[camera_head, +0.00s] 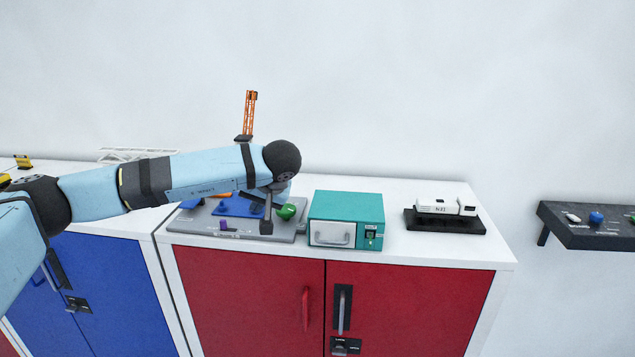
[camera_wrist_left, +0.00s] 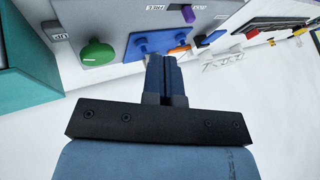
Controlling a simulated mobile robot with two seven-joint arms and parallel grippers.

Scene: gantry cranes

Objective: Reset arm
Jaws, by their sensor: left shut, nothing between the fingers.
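My left arm (camera_head: 200,176) comes in from the left and reaches over the grey control panel (camera_head: 200,231) on the red cabinet. Its dark wrist end is above the panel, and my left gripper (camera_head: 267,218) hangs below it, left of the green knob (camera_head: 287,212). In the left wrist view the two fingers (camera_wrist_left: 165,62) are together and empty, over the edge of the blue plate (camera_wrist_left: 160,42). The green knob (camera_wrist_left: 97,52) is to their left there; I cannot tell how high the fingertips are. My right gripper is in neither view.
A teal box (camera_head: 345,208) with a handle stands right of the panel. A white device (camera_head: 445,206) on a black base is further right. An orange lattice tower (camera_head: 249,113) rises behind my arm. A dark wall shelf (camera_head: 590,228) is at far right. The front cabinet top right of the teal box is partly clear.

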